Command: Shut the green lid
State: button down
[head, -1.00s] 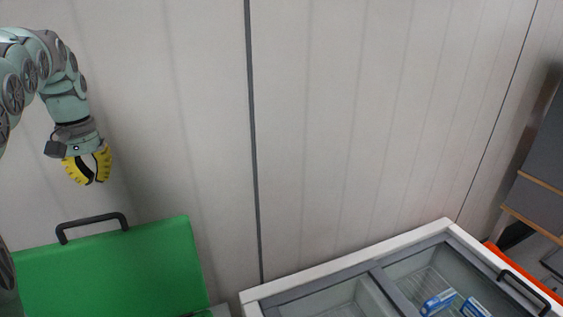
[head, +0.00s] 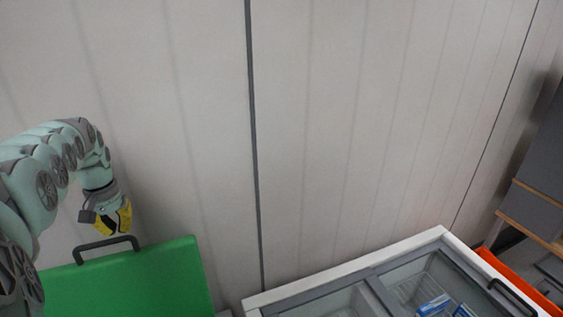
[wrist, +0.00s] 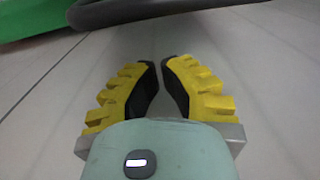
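The green lid (head: 150,284) stands raised at the lower left of the head view, its face toward me. A dark handle (head: 105,246) sits on its top edge. My gripper (head: 127,228) is just behind and above that edge, near the right end of the handle, on the wall side. In the wrist view my gripper (wrist: 161,66) has its yellow fingers close together with a narrow gap and nothing between them. The handle (wrist: 150,10) crosses the top of that view, with a bit of the green lid (wrist: 40,18) at upper left. The container under the lid is out of view.
A white-framed chest with a glass top (head: 345,270) stands at the lower right, with blue packages (head: 435,305) inside. An orange tote (head: 515,278) and grey shelving are at the far right. The pale panelled wall (head: 360,120) is close behind the lid.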

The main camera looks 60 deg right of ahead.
jog(key=s+a+p, duration=0.1)
jog(key=p, duration=0.3)
jog(key=s+r+p, duration=0.1)
jog(key=p, duration=0.2)
jog(key=shift+s+a+r+p, duration=0.15)
jog(key=shift+s+a+p, duration=0.15)
jog(key=shift+a+p, duration=0.1)
dwell(0.5)
